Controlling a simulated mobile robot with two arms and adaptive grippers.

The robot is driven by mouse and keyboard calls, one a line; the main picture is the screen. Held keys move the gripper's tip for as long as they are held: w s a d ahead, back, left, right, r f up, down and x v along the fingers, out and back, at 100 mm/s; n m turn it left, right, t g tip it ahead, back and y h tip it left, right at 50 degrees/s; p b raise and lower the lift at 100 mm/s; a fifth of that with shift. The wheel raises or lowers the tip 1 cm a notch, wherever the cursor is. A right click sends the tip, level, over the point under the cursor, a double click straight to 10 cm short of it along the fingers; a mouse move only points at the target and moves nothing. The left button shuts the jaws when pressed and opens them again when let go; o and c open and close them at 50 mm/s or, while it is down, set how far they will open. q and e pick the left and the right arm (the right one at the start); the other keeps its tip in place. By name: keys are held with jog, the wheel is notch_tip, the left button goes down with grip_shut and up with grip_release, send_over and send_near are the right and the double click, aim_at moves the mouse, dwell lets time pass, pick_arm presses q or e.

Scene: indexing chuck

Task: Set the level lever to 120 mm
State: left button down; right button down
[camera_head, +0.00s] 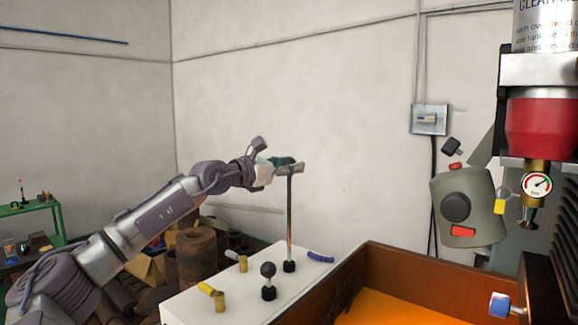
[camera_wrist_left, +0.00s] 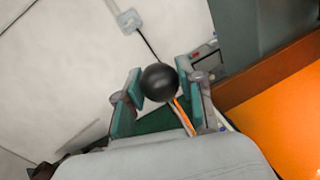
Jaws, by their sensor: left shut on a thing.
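A tall, thin upright lever (camera_head: 290,222) rises from a black base on the white top. Its black ball knob (camera_wrist_left: 160,82) shows in the left wrist view, between the two teal finger pads. My left gripper (camera_head: 288,166) is shut on the top of this lever; in the head view it hides the knob. A much shorter lever with a black ball (camera_head: 268,270) stands on the same top, nearer and to the left. I cannot read any scale or millimetre mark. My right gripper is not in view.
The white top (camera_head: 240,300) also bears yellow-handled fittings (camera_head: 218,298) and a blue handle (camera_head: 320,257). A brown-walled tray (camera_head: 420,260) with an orange floor lies to the right. A grey control box (camera_head: 462,208) and a gauge (camera_head: 537,184) stand at the right.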

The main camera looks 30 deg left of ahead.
pick_arm(q)
notch_tip(320, 180, down, 8)
jog(key=b, duration=0.7)
jog(key=c, duration=0.7)
grip_release()
jog(key=shift+c, duration=0.2)
jog(key=v, duration=1.2)
